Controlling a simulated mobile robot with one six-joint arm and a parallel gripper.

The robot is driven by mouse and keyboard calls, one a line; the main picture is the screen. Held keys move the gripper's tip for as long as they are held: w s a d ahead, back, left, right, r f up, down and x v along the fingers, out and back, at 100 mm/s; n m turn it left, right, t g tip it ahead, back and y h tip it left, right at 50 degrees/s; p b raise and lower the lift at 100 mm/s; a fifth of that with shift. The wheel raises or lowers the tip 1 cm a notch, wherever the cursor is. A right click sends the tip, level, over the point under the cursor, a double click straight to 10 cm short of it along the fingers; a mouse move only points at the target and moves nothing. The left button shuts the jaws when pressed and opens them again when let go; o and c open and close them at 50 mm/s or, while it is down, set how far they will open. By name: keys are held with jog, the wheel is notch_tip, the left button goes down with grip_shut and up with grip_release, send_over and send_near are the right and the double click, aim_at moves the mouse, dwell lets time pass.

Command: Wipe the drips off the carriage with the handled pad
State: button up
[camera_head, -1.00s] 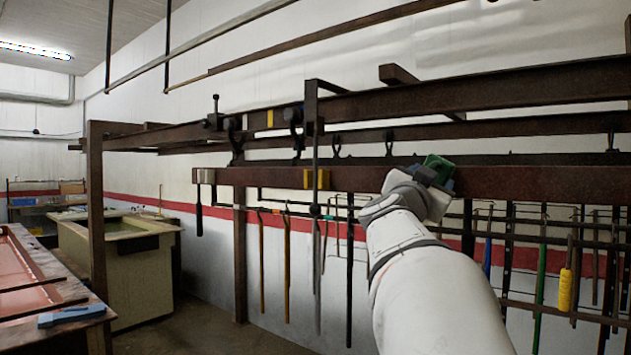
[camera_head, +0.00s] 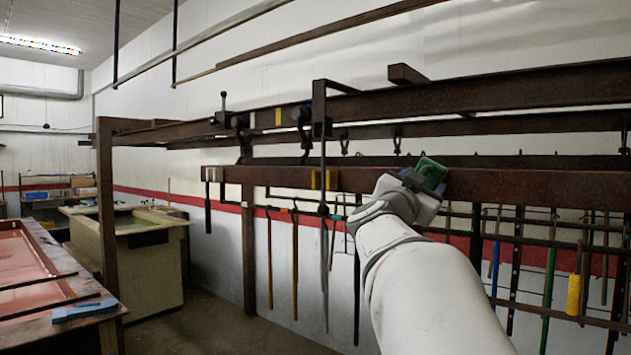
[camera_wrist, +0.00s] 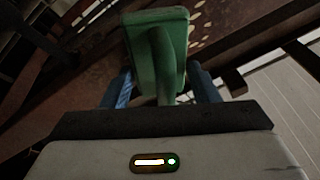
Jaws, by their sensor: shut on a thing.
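The handled pad (camera_wrist: 136,42) is green, and its upright handle sits between the blue fingers of my gripper (camera_wrist: 163,88) in the wrist view. My gripper (camera_head: 413,182) is shut on it and holds it close to the long brown beam (camera_head: 520,187) in the head view. I cannot tell whether the pad touches the beam. In the wrist view, pale drips (camera_wrist: 201,24) mark a brown surface just beyond the pad's upper right edge. I take this surface to be the carriage (camera_wrist: 222,58); the pad hides part of it.
An upper rail (camera_head: 480,97) runs above the beam, with a hanging bracket (camera_head: 319,125) to the left. Several long-handled tools (camera_head: 295,262) hang below. A vat (camera_head: 150,262) and a bench (camera_head: 75,330) with a blue item (camera_head: 86,310) stand at left. Floor between is clear.

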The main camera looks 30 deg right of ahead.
jog(key=shift+w+a+r+p, duration=0.1)
jog(key=shift+w+a+p, duration=0.2)
jog(key=shift+w, duration=0.4)
jog(key=shift+w+a+p, duration=0.2)
jog(key=shift+w+p, duration=0.2)
jog(key=shift+w, duration=0.3)
jog(key=w, duration=0.1)
jog(key=w+a+p, duration=0.1)
jog(key=w, duration=0.2)
jog(key=shift+a+p, duration=0.35)
jog(key=shift+p, duration=0.05)
jog(key=s+a, duration=0.2)
jog(key=a, duration=0.3)
jog(key=shift+s+a, duration=0.2)
jog(key=shift+a, duration=0.1)
jog(key=shift+a, duration=0.1)
jog(key=shift+s+a, duration=0.3)
jog(key=shift+a, duration=0.35)
jog(key=shift+s+a, duration=0.25)
jog(key=shift+a, duration=0.35)
